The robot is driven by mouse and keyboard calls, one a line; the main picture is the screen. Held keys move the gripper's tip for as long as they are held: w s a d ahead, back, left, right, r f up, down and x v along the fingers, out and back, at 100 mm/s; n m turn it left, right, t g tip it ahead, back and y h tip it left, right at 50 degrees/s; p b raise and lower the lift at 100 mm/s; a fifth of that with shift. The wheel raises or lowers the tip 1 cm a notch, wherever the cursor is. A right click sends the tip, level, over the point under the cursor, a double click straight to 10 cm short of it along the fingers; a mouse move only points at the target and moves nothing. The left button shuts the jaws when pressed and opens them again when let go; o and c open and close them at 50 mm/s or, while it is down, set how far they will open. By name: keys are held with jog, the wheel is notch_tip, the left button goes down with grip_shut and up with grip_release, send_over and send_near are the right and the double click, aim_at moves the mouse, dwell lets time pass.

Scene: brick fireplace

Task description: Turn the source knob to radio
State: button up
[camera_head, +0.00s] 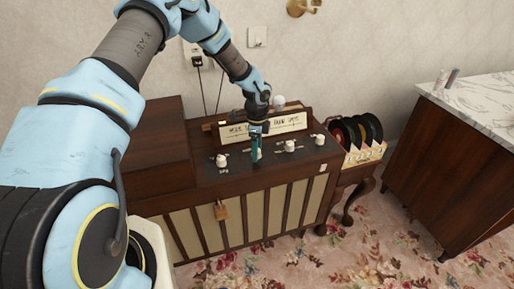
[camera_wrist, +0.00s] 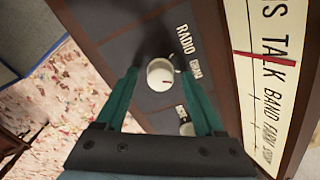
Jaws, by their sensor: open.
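The source knob (camera_wrist: 161,74) is a round cream knob on the dark top panel of a wooden radio cabinet. In the wrist view, the word RADIO (camera_wrist: 185,39) is printed above right of it, with a second, smaller label to its right. A short reddish mark on the knob's face points to the right. My gripper (camera_wrist: 158,72) is open, its two teal fingers on either side of the knob; I cannot tell whether they touch it. In the head view, my gripper (camera_head: 256,156) points down at the panel and largely hides the knob there.
Other cream knobs stand left (camera_head: 221,160) and right (camera_head: 290,146) of my gripper, close by. The lit dial (camera_head: 285,123) rises behind them. A record rack (camera_head: 362,150) and a marble-topped cabinet (camera_head: 480,100) stand to the right.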

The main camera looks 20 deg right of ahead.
jog(key=shift+c, duration=0.3)
grip_shut()
dwell(0.3)
